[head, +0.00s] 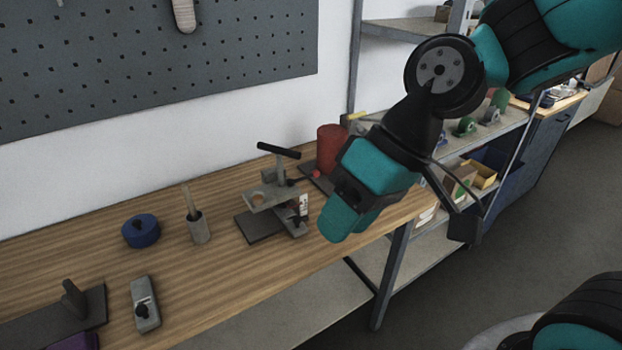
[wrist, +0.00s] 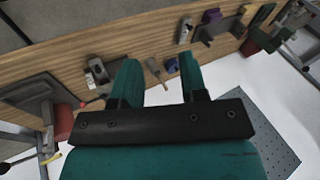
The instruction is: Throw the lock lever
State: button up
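No part is labelled as the lock lever, and I cannot tell for certain which one it is. A grey clamp-like fixture (head: 270,196) with a black crossbar handle (head: 279,150) stands on the bench; it also shows in the wrist view (wrist: 97,74). Behind it to the right, a small red knob (head: 316,174) sits by a dark plate and a red cylinder (head: 331,145). The red knob shows in the wrist view (wrist: 83,104) too. My gripper (wrist: 158,75) is open and empty, its teal fingers apart. In the head view it (head: 346,220) hangs right of the fixture, over the bench's front edge.
On the wooden bench (head: 225,275) are a blue ring (head: 141,231), a grey cup with a wooden handle (head: 198,226), a grey box with a black knob (head: 145,304) and a dark bracket (head: 75,305). Shelves (head: 480,140) stand right. A pegboard (head: 150,65) hangs behind.

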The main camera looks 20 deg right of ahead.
jog(key=w+d+f+m+t+y+b, duration=0.35)
jog(key=w+f+m, duration=0.35)
jog(key=w, duration=0.6)
jog(key=m+t+b, duration=0.2)
jog(key=m+t, duration=0.6)
jog(key=m, duration=0.2)
send_near(316, 175)
jog(key=p+x, duration=0.5)
jog(key=x, duration=0.6)
grip_shut()
